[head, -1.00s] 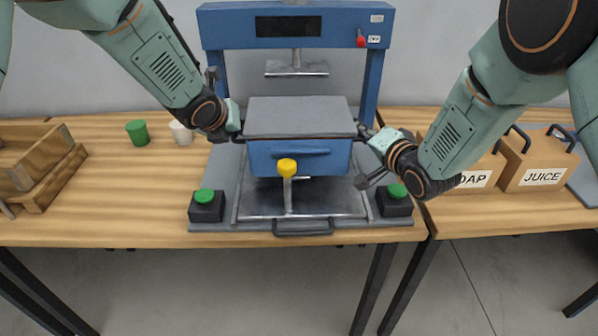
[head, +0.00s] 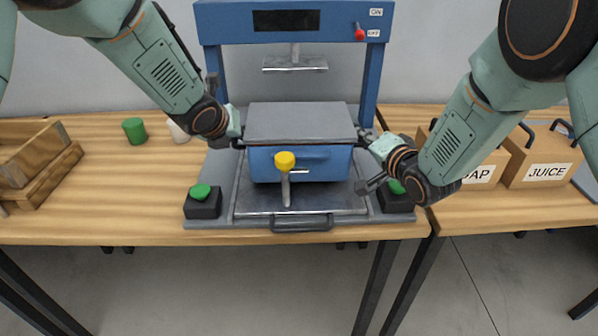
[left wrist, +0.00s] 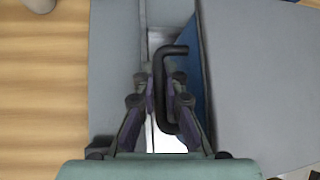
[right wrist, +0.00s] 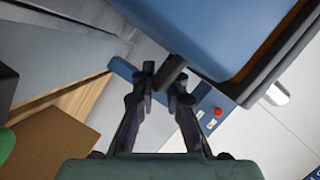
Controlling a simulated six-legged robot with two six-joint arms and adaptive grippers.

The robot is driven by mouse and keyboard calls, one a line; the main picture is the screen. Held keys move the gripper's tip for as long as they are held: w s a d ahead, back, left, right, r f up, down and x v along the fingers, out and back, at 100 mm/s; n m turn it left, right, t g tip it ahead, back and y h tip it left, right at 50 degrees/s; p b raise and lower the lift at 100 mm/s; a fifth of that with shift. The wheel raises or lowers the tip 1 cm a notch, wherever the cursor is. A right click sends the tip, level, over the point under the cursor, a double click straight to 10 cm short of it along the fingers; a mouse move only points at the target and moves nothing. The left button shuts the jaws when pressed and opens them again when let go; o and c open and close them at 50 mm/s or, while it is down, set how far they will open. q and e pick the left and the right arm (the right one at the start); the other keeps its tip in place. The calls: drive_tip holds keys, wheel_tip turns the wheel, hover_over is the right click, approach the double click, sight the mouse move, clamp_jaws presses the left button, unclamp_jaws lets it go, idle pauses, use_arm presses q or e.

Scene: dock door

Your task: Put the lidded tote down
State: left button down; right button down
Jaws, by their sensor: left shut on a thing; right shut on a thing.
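The lidded tote (head: 300,165) is a blue box with a flat grey lid (head: 300,122). It is between my two grippers, low over the metal plate (head: 250,203) of the blue press; I cannot tell whether it touches the plate. My left gripper (head: 238,137) is shut on the tote's left handle, a dark bar seen in the left wrist view (left wrist: 168,90). My right gripper (head: 368,140) is shut on the tote's right handle, and the dark handle shows between its fingers in the right wrist view (right wrist: 170,74). Both arms hold it roughly level.
Green buttons (head: 202,192) flank the plate. Boxes labelled JUICE (head: 540,165) and SOAP stand right; a green cup (head: 134,130) and wooden crate (head: 35,165) are left.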

use_arm(q)
drive_tip(key=shift+w+f+b, duration=0.2)
drive_tip(key=shift+f+b, duration=0.25)
drive_tip(key=shift+f, duration=0.1)
use_arm(e)
drive_tip(key=shift+w+a+f, duration=0.15)
drive_tip(key=shift+a+f, duration=0.2)
drive_tip(key=shift+f, duration=0.15)
use_arm(q)
drive_tip(key=shift+d+f+b, duration=0.15)
drive_tip(key=shift+f+b, duration=0.25)
use_arm(e)
drive_tip(key=shift+d+f, duration=0.1)
drive_tip(key=shift+f, duration=0.35)
use_arm(q)
drive_tip(key=c, duration=1.7)
unclamp_jaws()
drive_tip(key=shift+s, duration=0.15)
use_arm(e)
drive_tip(key=c, duration=1.6)
unclamp_jaws()
drive_tip(key=shift+c, duration=0.2)
use_arm(q)
drive_tip(key=shift+o, duration=1.4)
use_arm(e)
drive_tip(key=shift+o, duration=1.2)
drive_tip(key=shift+d, duration=0.1)
use_arm(q)
drive_tip(key=shift+a, duration=0.2)
